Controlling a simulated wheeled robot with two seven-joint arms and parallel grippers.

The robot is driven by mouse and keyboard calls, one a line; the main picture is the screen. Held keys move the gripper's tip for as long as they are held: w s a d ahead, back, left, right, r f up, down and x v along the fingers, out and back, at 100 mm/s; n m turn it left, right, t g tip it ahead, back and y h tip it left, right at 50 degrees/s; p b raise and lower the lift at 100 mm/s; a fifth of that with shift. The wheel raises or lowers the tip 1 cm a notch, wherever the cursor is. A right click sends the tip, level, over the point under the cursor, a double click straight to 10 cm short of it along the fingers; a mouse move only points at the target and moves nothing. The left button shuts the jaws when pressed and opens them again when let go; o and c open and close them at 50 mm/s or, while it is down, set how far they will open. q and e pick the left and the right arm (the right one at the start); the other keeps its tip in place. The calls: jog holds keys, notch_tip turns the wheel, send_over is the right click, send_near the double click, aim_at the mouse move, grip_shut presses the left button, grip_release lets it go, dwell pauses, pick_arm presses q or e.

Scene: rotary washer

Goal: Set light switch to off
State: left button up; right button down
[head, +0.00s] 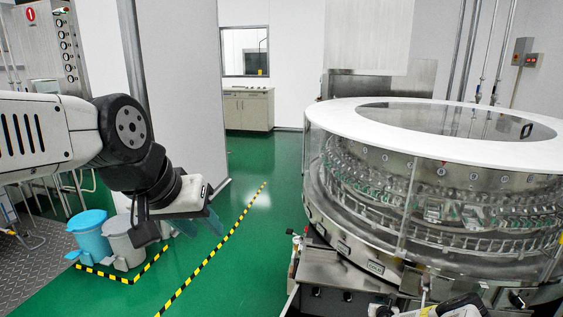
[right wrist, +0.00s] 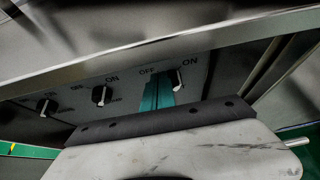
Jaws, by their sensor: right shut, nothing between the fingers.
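In the right wrist view, a panel under a metal edge carries a row of black rotary knobs with ON and OFF labels. The right knob (right wrist: 177,82) has OFF at its upper left and ON at its upper right; its white mark is roughly upright. My right gripper (right wrist: 158,90) is shut and empty, its teal fingers just left of this knob; I cannot tell whether they touch. The name of each switch is not readable. In the head view my left gripper (head: 205,222) hangs over the green floor, away from the panel; its finger gap is unclear.
The middle knob (right wrist: 101,95) and left knob (right wrist: 45,105) sit along the same panel. The round glass-sided washer (head: 440,190) fills the right of the head view. Blue bin (head: 90,235) and grey bin (head: 122,240) stand at the left. The central floor is clear.

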jog(key=s, duration=0.2)
jog(key=s+a, duration=0.1)
jog(key=s, duration=0.2)
jog(key=shift+s+a, duration=0.15)
jog(key=shift+s, duration=0.15)
jog(key=shift+w+d+f+n+h, duration=0.1)
jog(key=shift+w+d+n+h, duration=0.25)
jog(key=shift+w+n+h, duration=0.45)
jog(key=shift+w+d+n+h, duration=0.3)
jog(key=shift+w+n+h, duration=0.1)
jog(key=shift+w, duration=0.75)
jog(key=shift+w+d+f+n+h, duration=0.1)
jog(key=shift+w+d+n+h, duration=0.25)
jog(key=shift+w+n+h, duration=0.45)
jog(key=shift+w, duration=0.15)
jog(key=shift+f, duration=0.55)
jog(key=shift+w+a+f, duration=0.15)
jog(key=shift+a+f, duration=0.35)
jog(key=shift+a, duration=0.3)
